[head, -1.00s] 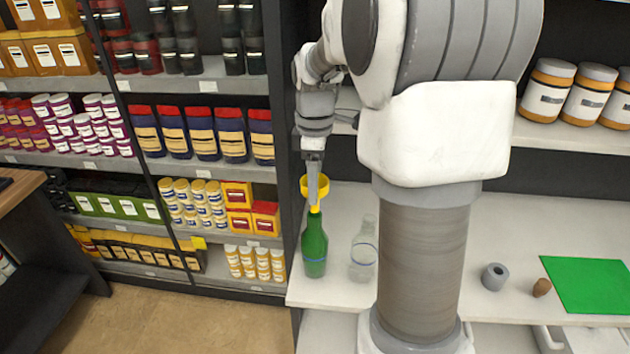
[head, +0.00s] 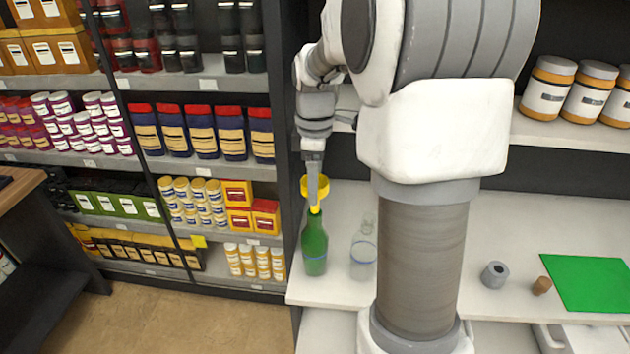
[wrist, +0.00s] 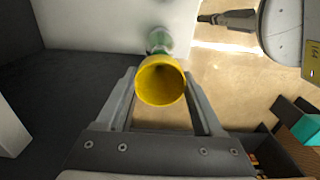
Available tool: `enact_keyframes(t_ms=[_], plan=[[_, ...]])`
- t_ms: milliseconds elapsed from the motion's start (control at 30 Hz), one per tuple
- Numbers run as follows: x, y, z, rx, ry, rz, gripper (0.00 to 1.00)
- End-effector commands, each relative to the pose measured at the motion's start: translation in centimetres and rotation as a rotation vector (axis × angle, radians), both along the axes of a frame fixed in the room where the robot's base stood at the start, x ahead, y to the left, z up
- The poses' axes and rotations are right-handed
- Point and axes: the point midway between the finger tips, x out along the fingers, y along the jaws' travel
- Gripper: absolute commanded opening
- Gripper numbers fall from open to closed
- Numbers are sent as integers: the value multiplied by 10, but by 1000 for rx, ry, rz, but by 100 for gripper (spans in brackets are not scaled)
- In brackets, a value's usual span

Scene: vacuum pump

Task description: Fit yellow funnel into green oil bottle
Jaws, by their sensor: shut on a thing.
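The green oil bottle (head: 315,246) stands upright at the left end of the white shelf. The yellow funnel (head: 316,187) is directly above the bottle mouth, its narrow end at the neck. The head view does not show clearly whether the spout is inside the neck. My gripper (head: 318,190) points down and is shut on the funnel. In the wrist view, the funnel's wide mouth (wrist: 161,81) lies between the fingers, and a little of the green bottle (wrist: 158,40) shows behind it.
A clear bottle (head: 363,252) stands just right of the green one. A grey ring (head: 494,275), a brown stopper (head: 541,286) and a green mat (head: 588,282) lie farther right. Stocked shelves (head: 190,180) stand left, with open floor before them.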

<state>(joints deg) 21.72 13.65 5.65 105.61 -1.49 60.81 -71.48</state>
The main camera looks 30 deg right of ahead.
Motion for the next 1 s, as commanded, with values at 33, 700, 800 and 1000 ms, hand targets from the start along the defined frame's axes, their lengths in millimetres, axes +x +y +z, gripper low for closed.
enact_keyframes(t_ms=[33,700,800,1000], plan=[[0,0,0,0,0,0,15],[0,0,-10,1,1,0,15],[0,0,-11,0,0,0,15],[0,0,-11,0,0,0,15]])
